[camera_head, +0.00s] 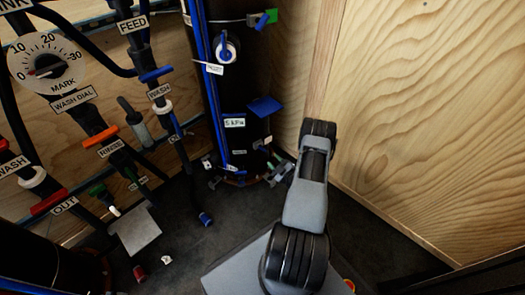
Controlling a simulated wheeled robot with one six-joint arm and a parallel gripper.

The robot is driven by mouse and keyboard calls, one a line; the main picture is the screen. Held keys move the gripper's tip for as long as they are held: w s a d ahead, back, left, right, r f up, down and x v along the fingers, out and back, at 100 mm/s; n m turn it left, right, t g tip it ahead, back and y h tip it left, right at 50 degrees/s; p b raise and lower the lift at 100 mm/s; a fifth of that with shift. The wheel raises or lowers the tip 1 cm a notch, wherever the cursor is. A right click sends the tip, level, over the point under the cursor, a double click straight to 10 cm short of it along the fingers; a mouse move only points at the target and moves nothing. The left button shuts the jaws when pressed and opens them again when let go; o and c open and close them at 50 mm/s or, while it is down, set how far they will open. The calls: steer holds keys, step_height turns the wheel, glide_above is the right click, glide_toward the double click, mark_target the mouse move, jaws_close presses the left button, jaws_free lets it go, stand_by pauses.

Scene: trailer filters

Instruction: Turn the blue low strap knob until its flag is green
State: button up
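The tall black filter cylinder (222,110) stands in the corner with blue edging down its side. High on it, a strap has a blue knob (262,21) beside a green flag (272,15). Low on it, small blue and grey strap parts (263,143) show near the base, with a small green piece (270,166) just below. Which of these low parts is the knob and which its flag is too small to tell. My gripper (279,172) is beside the low strap area at the cylinder's lower right. Whether it touches anything is unclear, and its finger gap cannot be made out.
A blue square plate (264,107) juts from the cylinder above my gripper. A plywood wall (430,110) rises close on the right. Pipes, coloured valve handles and a wash dial (46,63) fill the left. A grey plate (134,229) and a red cap (139,273) are low left.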

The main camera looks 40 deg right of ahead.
mark_target(264, 151)
steer(key=w+b, duration=0.2)
steer(key=w, duration=0.7)
steer(key=shift+a+b, duration=0.1)
steer(key=shift+b, duration=0.25)
jaws_close()
